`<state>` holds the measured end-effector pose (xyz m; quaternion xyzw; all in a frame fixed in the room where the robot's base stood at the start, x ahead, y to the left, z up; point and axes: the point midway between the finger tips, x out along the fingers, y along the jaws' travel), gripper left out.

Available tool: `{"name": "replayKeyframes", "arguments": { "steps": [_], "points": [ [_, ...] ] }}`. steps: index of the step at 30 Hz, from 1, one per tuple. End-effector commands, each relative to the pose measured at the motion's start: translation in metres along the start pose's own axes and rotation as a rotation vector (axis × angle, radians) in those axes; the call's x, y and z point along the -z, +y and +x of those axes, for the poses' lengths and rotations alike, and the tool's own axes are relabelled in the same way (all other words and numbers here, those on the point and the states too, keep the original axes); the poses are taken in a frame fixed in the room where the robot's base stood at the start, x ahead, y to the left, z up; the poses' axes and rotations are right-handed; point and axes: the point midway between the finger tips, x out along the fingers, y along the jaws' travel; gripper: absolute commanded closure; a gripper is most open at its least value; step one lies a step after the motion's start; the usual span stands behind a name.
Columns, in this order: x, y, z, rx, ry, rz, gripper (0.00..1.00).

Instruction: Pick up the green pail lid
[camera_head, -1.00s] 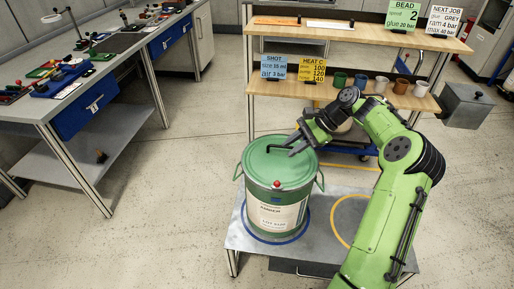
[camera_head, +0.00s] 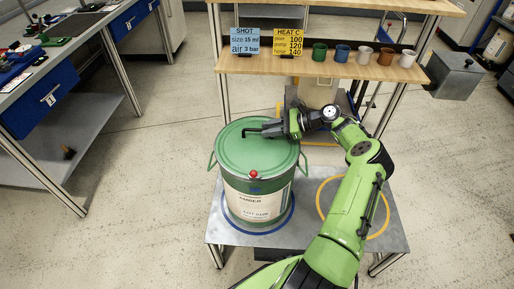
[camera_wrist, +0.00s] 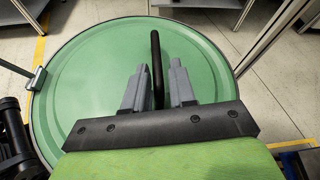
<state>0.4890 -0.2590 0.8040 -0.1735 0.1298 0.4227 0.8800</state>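The green pail lid (camera_head: 240,152) sits flat on the green pail (camera_head: 258,204), and its green top fills much of the wrist view (camera_wrist: 95,85). A dark bar handle (camera_head: 263,131) stands on the lid. My gripper (camera_head: 284,128) is low over the lid's far right part, with its fingers at the handle. In the wrist view the handle (camera_wrist: 157,62) runs between the two grey fingers (camera_wrist: 158,85), with a narrow gap at each side. The fingers look open around it. The handle's near end is hidden by the gripper body.
The pail stands inside a blue ring (camera_head: 288,222) on a low grey platform (camera_head: 308,215). An empty yellow ring (camera_head: 322,190) lies to its right, partly behind my arm. A shelf (camera_head: 300,70) with signs and several cups stands behind. A workbench (camera_head: 50,60) is at left.

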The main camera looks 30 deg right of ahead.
Motion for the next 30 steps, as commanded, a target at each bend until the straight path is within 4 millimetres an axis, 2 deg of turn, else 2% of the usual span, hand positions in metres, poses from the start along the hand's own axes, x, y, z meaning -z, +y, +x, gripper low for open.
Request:
{"name": "replayKeyframes", "arguments": {
  "steps": [3, 8, 14, 19, 30],
  "points": [
    [0.001, 0.004, 0.026, -0.006, 0.001, -0.002, 0.75],
    [-0.001, 0.003, 0.046, -0.003, -0.001, -0.001, 0.75],
    [-0.003, 0.003, 0.046, -0.002, -0.001, 0.0, 0.75],
    [-0.003, 0.003, 0.046, -0.002, -0.001, 0.0, 0.99],
    [-0.004, 0.002, 0.046, -0.002, -0.003, -0.002, 1.0]
  ]
}}
